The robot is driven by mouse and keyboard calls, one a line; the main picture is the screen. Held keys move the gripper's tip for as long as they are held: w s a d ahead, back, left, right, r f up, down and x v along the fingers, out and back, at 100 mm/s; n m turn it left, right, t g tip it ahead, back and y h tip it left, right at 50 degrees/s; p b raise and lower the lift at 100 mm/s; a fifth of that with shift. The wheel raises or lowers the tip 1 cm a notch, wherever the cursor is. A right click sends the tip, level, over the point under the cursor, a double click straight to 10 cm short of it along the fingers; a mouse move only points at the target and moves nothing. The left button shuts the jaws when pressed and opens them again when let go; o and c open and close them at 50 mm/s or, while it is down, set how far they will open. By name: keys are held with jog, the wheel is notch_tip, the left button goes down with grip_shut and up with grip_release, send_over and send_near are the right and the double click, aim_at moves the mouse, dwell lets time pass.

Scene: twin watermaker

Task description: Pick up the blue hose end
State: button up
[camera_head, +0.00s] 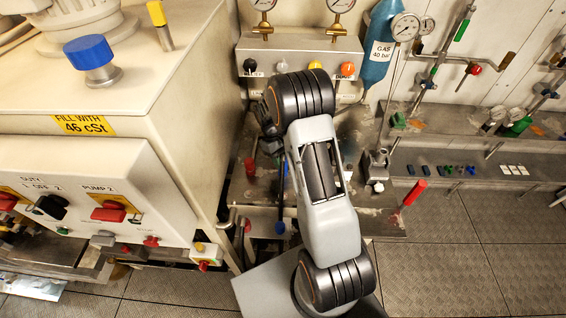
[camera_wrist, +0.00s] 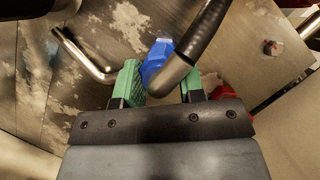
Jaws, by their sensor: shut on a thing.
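The blue hose end (camera_wrist: 155,62) sits between the green-tipped fingers of my gripper (camera_wrist: 161,87) in the wrist view. My gripper is shut on it. A dark hose (camera_wrist: 205,35) with a rounded grey end crosses in front of the blue part and hides some of it, along with part of the right finger. In the head view, my arm covers most of the work area, and the grip itself is too small and dark to make out.
A bent metal handle (camera_wrist: 85,58) lies left of my fingers. A panel with gauges (camera_head: 300,55) stands behind my arm, with a blue gas bottle (camera_head: 379,50) at its right. A cream cabinet (camera_head: 150,110) is close on the left. Tiled floor (camera_head: 475,255) is clear at right.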

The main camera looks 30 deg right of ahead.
jog(key=shift+c, duration=0.7)
jog(key=shift+r, duration=0.1)
jog(key=shift+r+b, duration=0.3)
jog(key=shift+r, duration=0.3)
jog(key=s+a+r+b, duration=0.1)
jog(key=s+a+r, duration=0.2)
jog(key=r, duration=0.1)
jog(key=s+a+r, duration=0.3)
jog(key=s+a+r+b, duration=0.1)
jog(key=s+a+r, duration=0.2)
jog(key=s+r, duration=0.1)
jog(key=shift+a+r+b, duration=0.3)
jog(key=shift+a, duration=0.05)
jog(key=o, duration=0.6)
jog(key=c, duration=0.6)
